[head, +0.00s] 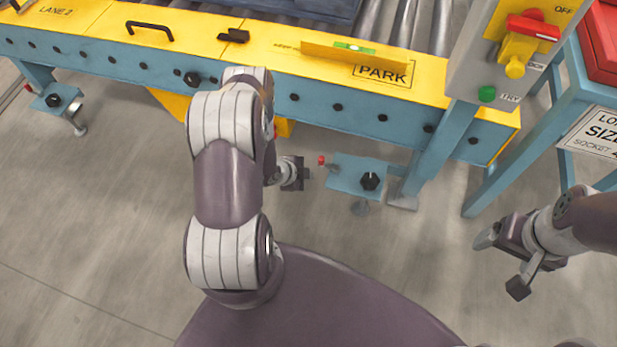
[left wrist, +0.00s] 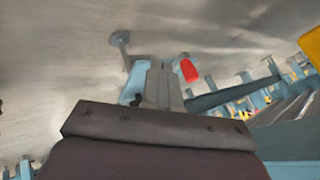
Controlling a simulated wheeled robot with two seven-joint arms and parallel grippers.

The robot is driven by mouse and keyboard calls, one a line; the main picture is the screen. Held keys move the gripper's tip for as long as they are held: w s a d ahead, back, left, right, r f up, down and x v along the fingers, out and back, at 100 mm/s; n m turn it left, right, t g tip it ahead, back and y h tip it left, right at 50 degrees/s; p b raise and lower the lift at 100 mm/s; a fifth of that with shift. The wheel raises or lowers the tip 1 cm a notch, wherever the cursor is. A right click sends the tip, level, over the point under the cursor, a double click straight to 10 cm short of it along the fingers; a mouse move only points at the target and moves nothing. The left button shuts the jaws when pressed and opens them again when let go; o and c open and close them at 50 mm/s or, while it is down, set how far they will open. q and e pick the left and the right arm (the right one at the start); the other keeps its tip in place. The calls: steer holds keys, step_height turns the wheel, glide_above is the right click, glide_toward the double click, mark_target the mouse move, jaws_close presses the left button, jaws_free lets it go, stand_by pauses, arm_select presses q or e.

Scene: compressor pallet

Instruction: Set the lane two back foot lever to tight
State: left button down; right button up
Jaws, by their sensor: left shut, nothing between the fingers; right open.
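A foot lever with a red tip (head: 321,160) stands at the left end of a blue foot bracket (head: 345,175) under the conveyor. The red tip also shows in the left wrist view (left wrist: 188,70), just right of my shut fingers. My left gripper (head: 304,172) is shut and empty, close to the left of the lever. I cannot tell whether it touches the lever. The left wrist view shows its fingertips (left wrist: 163,68) in front of the blue bracket. My right gripper (head: 500,262) is open and empty over the floor at the right.
The conveyor's yellow rail (head: 200,32) reads LANE 2 and PARK. A black knob (head: 370,181) sits on the bracket, above a round foot (head: 360,208). Another bracket (head: 57,98) stands far left. A grey switch box (head: 490,60) and a blue stand (head: 560,120) are at right.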

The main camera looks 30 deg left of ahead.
arm_select(q)
steer(key=a+p+v, duration=0.1)
steer(key=p+v, duration=0.3)
steer(key=v, duration=0.5)
steer(key=shift+w+a+r, duration=0.15)
steer(key=shift+a+r, duration=0.05)
steer(key=shift+r, duration=0.15)
